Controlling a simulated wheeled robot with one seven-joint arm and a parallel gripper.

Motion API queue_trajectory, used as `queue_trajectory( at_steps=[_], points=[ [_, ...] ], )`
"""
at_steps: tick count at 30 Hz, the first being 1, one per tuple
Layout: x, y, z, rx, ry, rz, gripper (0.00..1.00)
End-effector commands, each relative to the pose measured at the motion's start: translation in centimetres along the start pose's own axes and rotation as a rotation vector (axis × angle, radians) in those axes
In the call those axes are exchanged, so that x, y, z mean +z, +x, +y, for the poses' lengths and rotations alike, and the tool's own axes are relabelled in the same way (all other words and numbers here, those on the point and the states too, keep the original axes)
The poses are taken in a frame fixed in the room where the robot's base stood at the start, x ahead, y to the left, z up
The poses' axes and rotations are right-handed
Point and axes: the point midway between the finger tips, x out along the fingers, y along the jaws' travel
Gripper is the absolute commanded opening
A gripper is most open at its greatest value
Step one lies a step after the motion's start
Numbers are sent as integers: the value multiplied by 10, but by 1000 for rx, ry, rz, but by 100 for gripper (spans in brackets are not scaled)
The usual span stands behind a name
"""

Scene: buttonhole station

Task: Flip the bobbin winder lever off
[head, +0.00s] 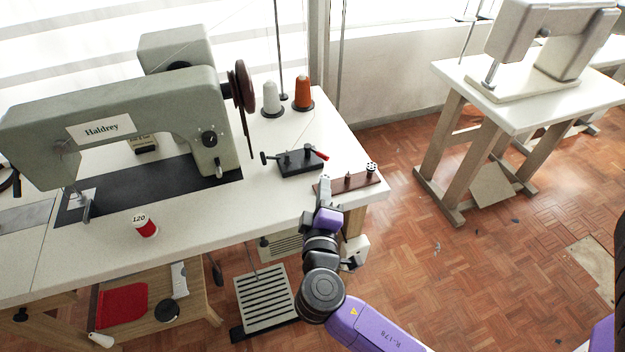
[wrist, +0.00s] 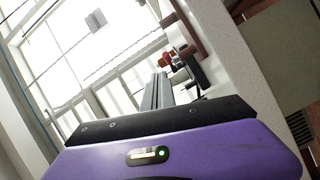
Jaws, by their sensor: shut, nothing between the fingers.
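The bobbin winder (head: 298,163) is a small black unit on the white table, right of the sewing machine. Its lever (head: 320,154) has a red tip and points to the right. My gripper (head: 325,178) is shut and empty, just in front of the winder and apart from the lever in the head view. In the wrist view, the grey fingers of my gripper (wrist: 162,77) are together. Dark and red parts, seemingly the winder (wrist: 186,68), show beyond them; their exact gap to the fingers is hard to tell.
A brown strip with bobbins (head: 360,182) lies right beside my gripper. White (head: 271,101) and orange (head: 302,94) thread cones stand behind the winder. The sewing machine (head: 110,110) with its handwheel (head: 242,88) is to the left. Bare tabletop (head: 225,210) lies left of my gripper.

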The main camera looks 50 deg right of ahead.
Motion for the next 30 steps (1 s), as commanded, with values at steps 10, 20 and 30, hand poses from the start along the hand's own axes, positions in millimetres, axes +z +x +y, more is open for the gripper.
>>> queue_trajectory(
  at_steps=[10,20,30],
  points=[
    [14,-17,5,0,0,-1,0],
    [14,-17,5,0,0,-1,0],
    [5,-17,2,-14,0,36,0]
  ],
)
